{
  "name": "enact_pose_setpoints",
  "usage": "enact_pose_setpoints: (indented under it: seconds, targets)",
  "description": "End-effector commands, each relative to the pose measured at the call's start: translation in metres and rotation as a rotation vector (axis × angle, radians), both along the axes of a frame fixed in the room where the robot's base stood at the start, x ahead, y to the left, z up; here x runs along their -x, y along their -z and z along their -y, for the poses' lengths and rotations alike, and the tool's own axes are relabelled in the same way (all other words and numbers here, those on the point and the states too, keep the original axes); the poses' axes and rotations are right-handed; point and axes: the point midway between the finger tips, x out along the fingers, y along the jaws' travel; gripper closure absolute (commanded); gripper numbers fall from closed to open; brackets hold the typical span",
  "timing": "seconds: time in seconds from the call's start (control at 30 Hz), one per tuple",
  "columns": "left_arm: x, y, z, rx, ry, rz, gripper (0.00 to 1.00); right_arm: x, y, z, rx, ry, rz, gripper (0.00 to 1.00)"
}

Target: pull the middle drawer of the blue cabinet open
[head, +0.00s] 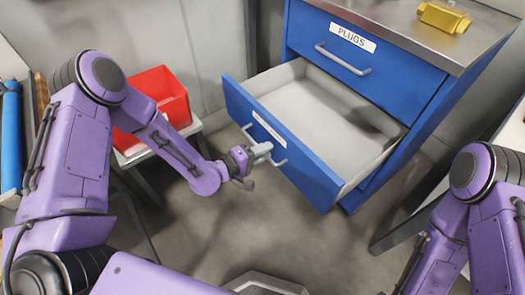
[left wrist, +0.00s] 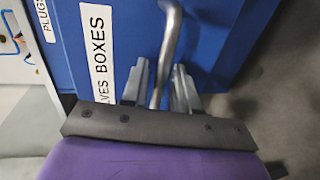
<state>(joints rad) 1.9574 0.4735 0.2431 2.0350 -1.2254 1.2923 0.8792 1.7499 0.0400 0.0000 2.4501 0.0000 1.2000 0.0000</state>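The blue cabinet (head: 358,98) stands at upper centre in the head view. Its middle drawer (head: 297,160) is pulled far out, showing an empty pale inside. The drawer's bar handle (head: 279,162) sits on its blue front; in the left wrist view the handle (left wrist: 169,40) runs beside a label ending in "VES BOXES". My left gripper (head: 262,152) is at this handle. In the left wrist view the bar passes between the fingers of my left gripper (left wrist: 160,85), with gaps beside it, so they look open around it. My right gripper is out of view; only part of that arm shows.
The closed top drawer (head: 365,62) is labelled "PLUGS". A yellow object (head: 444,17) lies on the cabinet's metal top. A red bin (head: 158,92) stands on a small table left of the drawer. A table edge (head: 420,215) is at right. Floor below the drawer is clear.

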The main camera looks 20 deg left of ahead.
Motion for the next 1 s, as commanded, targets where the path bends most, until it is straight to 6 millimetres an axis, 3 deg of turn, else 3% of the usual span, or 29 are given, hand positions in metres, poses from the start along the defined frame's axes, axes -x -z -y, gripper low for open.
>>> enact_pose_setpoints:
  seconds: [0.23, 0.63, 1.0]
  targets:
    - [0.009, -0.003, -0.009, 0.0, -0.004, -0.001, 0.71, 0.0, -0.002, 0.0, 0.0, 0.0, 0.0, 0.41]
    - [0.075, -0.021, -0.057, 0.0, -0.002, 0.0, 0.71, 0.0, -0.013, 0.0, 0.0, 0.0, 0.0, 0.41]
    - [0.083, -0.021, -0.062, 0.0, 0.0, 0.0, 0.71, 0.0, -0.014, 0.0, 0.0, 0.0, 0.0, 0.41]
